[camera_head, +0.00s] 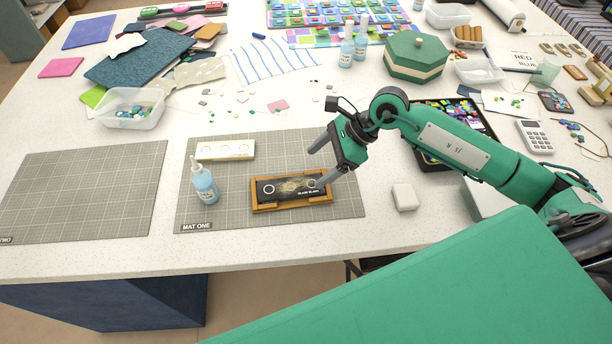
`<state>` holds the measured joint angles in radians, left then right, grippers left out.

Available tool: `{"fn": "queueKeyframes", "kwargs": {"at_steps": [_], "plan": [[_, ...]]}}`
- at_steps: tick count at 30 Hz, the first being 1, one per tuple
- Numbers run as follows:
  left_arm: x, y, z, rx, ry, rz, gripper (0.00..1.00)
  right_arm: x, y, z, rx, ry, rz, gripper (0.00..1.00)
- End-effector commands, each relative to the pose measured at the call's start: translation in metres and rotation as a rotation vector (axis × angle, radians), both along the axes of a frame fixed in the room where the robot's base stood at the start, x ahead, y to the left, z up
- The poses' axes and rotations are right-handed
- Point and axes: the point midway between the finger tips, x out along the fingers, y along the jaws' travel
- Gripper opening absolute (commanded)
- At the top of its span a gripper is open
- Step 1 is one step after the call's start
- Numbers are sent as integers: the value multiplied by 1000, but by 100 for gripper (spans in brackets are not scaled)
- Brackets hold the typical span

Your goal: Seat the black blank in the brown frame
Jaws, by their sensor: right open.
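The black blank (272,192) is a dark, flat rectangle with a pale pattern and ring marks. It lies within the brown frame (292,207), a shallow wooden frame on the grey mat labelled MAT ONE (240,216). I cannot tell whether the blank is fully flat in the frame. My right gripper (317,167) is open, with its fingers spread to the left above the frame's right end. One fingertip is close to the blank's right end; I cannot tell if they touch. My left gripper is not in view.
A blue glue bottle (205,186) stands just left of the frame. A cream bar with holes (226,150) lies behind it. A white block (404,197) sits to the right. The left mat (75,190) is bare. A clear tub (131,109) stands farther back.

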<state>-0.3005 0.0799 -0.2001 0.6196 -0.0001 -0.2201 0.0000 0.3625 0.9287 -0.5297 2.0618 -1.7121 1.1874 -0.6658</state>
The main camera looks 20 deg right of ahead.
Motion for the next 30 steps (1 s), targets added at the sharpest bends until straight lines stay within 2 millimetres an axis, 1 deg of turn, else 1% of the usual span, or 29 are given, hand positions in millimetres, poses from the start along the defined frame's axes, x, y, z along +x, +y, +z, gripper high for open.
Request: {"fn": "queueKeyframes", "kwargs": {"at_steps": [1,3,9,26,30], "plan": [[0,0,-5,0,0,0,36,-2,-6,4,-4,-2,0,78],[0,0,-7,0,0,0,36,-3,-12,12,-2,-1,-1,78],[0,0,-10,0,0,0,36,-5,-22,25,-1,0,0,78],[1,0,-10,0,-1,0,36,-6,-23,27,0,1,1,78],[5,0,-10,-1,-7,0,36,-6,-23,27,0,1,1,78]]}}
